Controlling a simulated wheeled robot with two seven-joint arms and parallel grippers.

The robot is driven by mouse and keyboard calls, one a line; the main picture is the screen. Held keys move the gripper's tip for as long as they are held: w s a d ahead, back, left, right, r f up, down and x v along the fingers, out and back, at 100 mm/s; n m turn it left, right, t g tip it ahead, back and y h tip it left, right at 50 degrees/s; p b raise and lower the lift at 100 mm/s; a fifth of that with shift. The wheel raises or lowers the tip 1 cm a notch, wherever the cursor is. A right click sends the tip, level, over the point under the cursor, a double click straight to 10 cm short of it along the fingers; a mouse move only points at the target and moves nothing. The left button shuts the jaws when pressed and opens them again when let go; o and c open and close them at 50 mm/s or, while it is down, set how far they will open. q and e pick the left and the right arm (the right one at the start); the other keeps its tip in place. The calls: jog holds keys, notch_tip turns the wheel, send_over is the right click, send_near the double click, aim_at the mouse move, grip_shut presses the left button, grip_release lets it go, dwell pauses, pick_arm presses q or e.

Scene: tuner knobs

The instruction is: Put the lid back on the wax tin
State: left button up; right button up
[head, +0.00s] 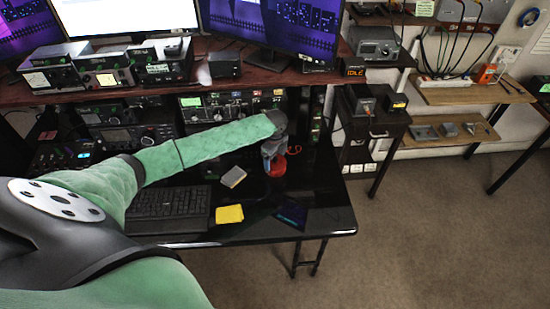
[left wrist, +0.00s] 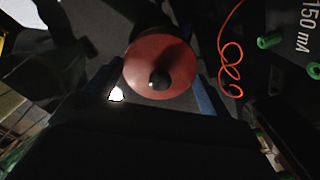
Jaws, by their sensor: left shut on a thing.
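My left gripper (head: 272,158) points down over the back right part of the black desk. It is shut on a round red lid (head: 277,167) with a small dark knob at its middle. In the left wrist view the lid (left wrist: 146,66) sits between the two blue-edged fingers (left wrist: 160,88). A greyish round shape (left wrist: 150,17) shows just beyond the lid in that view; it may be the wax tin, but the lid hides part of it and I cannot tell whether they touch. My right gripper is not in view.
A grey block (head: 233,177), yellow notes (head: 229,214) and a black keyboard (head: 170,208) lie on the desk (head: 325,222). Radio gear (head: 228,105) stands behind. A curly red wire (left wrist: 229,62) and green pieces (left wrist: 269,41) show near the gripper. The desk's front right is mostly clear.

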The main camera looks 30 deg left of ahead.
pick_arm(q)
jog(key=shift+p, duration=0.3)
dwell(0.4)
dwell(0.3)
jog(key=o, duration=0.9)
jog(key=shift+c, duration=0.2)
jog(key=shift+r, duration=0.15)
jog(key=shift+r+p, duration=2.85)
jog(key=shift+r, duration=0.5)
grip_shut()
